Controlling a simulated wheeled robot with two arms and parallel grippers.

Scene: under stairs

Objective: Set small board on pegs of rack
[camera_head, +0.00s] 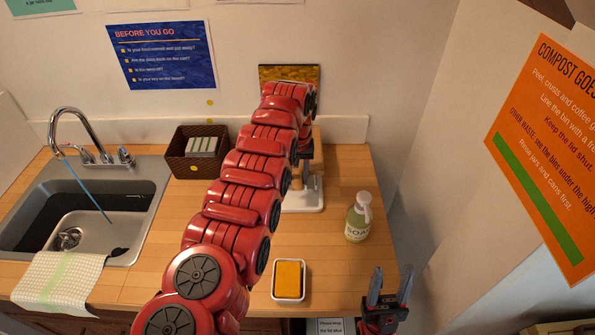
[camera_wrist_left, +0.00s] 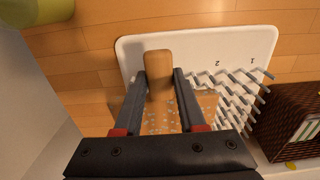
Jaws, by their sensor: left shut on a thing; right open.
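The small board is a wooden paddle with a tan handle (camera_wrist_left: 158,78) and a speckled body. My left gripper (camera_wrist_left: 161,73) is shut on its handle. The rack (camera_wrist_left: 135,48) is a white base with rows of grey pegs, marked 1 and 2. The board is over or among the pegs at the rack's left part in the wrist view; I cannot tell whether it rests on them. In the head view the rack base (camera_head: 304,201) shows beside my left arm, which hides much of rack and board. My right gripper (camera_head: 388,290) is open and empty at the lower right.
A soap bottle (camera_head: 358,218) stands right of the rack. A white dish with a yellow sponge (camera_head: 289,278) sits near the counter front. A brown basket (camera_head: 200,165) and a sink (camera_head: 125,225) are to the left. Bare counter lies around the soap bottle.

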